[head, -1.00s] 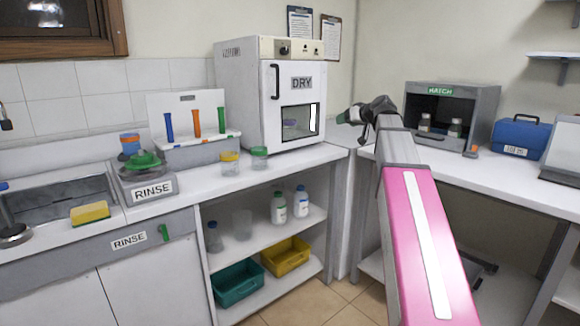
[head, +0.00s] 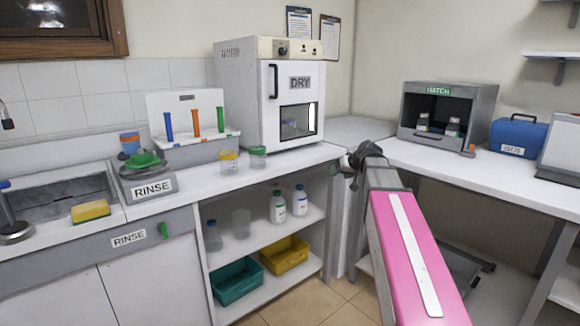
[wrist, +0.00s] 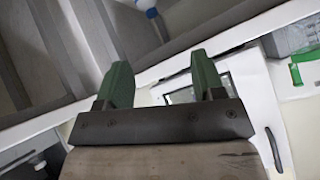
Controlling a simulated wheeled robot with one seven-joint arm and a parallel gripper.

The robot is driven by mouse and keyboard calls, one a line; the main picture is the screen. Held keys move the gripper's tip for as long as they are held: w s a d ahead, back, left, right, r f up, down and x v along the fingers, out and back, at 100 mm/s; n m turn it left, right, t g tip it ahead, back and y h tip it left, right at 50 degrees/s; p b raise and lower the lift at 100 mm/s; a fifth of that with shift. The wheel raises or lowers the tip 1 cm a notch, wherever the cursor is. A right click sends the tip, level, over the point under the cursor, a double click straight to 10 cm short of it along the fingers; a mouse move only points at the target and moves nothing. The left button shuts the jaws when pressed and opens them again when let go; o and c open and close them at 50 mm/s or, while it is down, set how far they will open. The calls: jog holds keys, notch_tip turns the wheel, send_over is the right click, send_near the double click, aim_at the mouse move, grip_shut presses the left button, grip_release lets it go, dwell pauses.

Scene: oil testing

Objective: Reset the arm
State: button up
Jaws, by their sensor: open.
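My arm with its pink link (head: 418,262) rises from the lower right of the head view, and its dark far end is beside the right end of the left counter. The fingers there are too small to make out. In the wrist view my gripper (wrist: 162,80) has two green fingers standing well apart, with nothing between them. The wrist view is strongly tilted. Beyond the fingers it shows a white appliance front with a dark window, which looks like the DRY oven (head: 290,95).
Bottles and bins stand on shelves below. The HATCH box (head: 447,115) and a blue case (head: 518,136) stand on the right counter (head: 480,178). That counter's front is clear.

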jog(key=s+f+m+g+h, duration=0.1)
jog(key=s+f+g+h, duration=0.1)
jog(key=s+f, duration=1)
jog(key=s+a+f+m+g+h, duration=0.1)
jog(key=s+f+g+h, duration=0.2)
jog(key=s+f, duration=1)
notch_tip(320, 180, down, 8)
jog(key=g, duration=0.2)
jog(key=shift+s+r+m+g+h, duration=0.25)
jog(key=shift+m+g+h, duration=0.05)
